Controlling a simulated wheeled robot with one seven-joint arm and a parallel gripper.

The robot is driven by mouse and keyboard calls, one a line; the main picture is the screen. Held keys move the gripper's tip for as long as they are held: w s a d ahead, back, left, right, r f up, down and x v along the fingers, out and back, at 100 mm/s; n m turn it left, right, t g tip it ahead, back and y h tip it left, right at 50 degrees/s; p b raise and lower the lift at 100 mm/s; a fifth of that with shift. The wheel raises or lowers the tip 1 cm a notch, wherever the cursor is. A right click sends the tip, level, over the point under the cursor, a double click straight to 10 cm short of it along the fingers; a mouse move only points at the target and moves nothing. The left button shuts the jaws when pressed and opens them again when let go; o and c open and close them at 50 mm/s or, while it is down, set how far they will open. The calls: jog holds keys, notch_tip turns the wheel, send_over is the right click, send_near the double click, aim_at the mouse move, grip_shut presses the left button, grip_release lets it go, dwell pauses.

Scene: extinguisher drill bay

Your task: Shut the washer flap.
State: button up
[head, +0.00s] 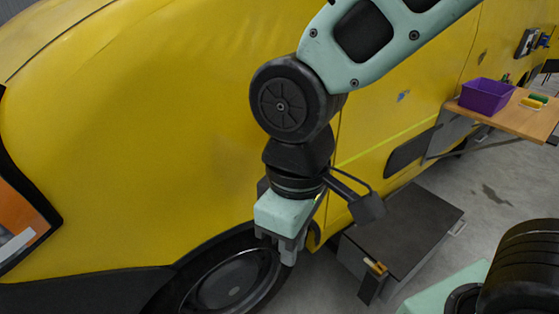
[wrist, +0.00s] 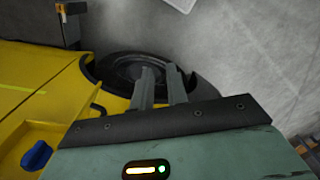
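A blue cap (wrist: 37,155) sits in a yellow recess at the lower left of the wrist view, on the yellow van (wrist: 30,85). A raised yellow edge borders the recess; I cannot tell whether it is the washer flap. In the head view I cannot make out the flap or the cap; my arm covers part of the van (head: 180,110). My gripper (head: 280,248) hangs beside the van, above the front wheel. In the wrist view, my gripper's fingers (wrist: 160,72) are apart with nothing between them, and the cap lies off to their left.
The front wheel (head: 232,284) is below my gripper. A dark step platform (head: 405,225) stands on the floor to the right. Farther right, a wooden shelf (head: 528,121) with a purple bin (head: 486,96) juts out from the van. Grey floor (wrist: 240,60) lies open beyond the wheel.

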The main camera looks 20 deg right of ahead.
jog(key=shift+n+g+h, duration=0.3)
jog(key=shift+n+h, duration=0.1)
jog(key=shift+n, duration=0.2)
jog(key=w+a+r+p, duration=0.1)
jog(key=w, duration=0.1)
jog(key=w+r+p, duration=0.1)
jog(key=w+r, duration=0.1)
jog(key=w, duration=0.1)
jog(key=w+a+r+p, duration=0.1)
jog(key=w+r, duration=0.1)
jog(key=w, duration=0.1)
jog(key=shift+a+r, duration=0.25)
jog(key=shift+a, duration=0.1)
grip_shut()
jog(key=w+r+h+p, duration=0.1)
jog(key=w+r+p, duration=0.3)
jog(key=w, duration=0.7)
jog(key=s+d+f+p, duration=0.3)
jog(key=d+f, duration=0.2)
jog(key=f, duration=0.5)
jog(key=shift+d+n+g+h, duration=0.15)
jog(key=shift+n+g+h, duration=0.15)
jog(key=shift+n+g, duration=0.1)
jog(key=shift+d, duration=0.1)
